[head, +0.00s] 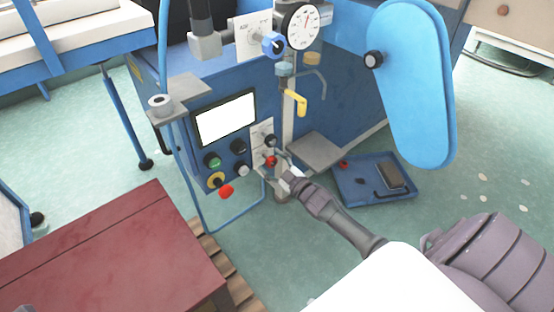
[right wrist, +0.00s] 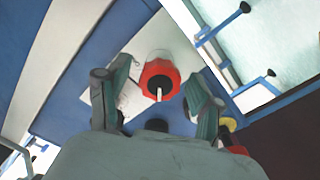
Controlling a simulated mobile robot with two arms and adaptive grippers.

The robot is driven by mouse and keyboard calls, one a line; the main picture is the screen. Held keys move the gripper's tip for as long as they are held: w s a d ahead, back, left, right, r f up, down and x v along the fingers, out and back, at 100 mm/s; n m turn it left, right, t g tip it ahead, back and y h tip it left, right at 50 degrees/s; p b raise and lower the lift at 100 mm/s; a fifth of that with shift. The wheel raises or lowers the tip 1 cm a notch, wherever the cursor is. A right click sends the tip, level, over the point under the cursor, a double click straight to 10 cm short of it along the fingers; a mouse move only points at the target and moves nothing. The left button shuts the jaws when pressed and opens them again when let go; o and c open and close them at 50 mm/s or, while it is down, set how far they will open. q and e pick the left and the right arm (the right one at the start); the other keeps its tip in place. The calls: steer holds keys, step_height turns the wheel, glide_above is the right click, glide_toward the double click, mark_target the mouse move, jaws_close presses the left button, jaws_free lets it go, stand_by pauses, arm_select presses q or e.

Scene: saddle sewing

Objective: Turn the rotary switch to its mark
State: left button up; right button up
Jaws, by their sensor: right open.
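The rotary switch is a red knob (head: 271,160) with a white pointer line, on a pale plate on the front of the blue machine. It also shows in the right wrist view, where its red face (right wrist: 153,72) lies between my fingers and its pointer is toward the bottom of the picture. My right gripper (head: 276,168) is open at the switch, one finger on each side of the knob, with gaps visible. The pale plate (right wrist: 130,98) is partly hidden by the fingers, and I cannot make out the mark. My left gripper is not in view.
Beside the switch are a screen (head: 226,119), a green button (head: 213,161), a red emergency button (head: 226,191) and black knobs. A yellow lever (head: 297,102) hangs above. A blue tray (head: 350,190) lies right, and a dark red tabletop (head: 120,255) is at lower left.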

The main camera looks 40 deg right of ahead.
steer(key=s, duration=1.2)
steer(key=shift+d, duration=0.45)
steer(key=shift+f, duration=0.1)
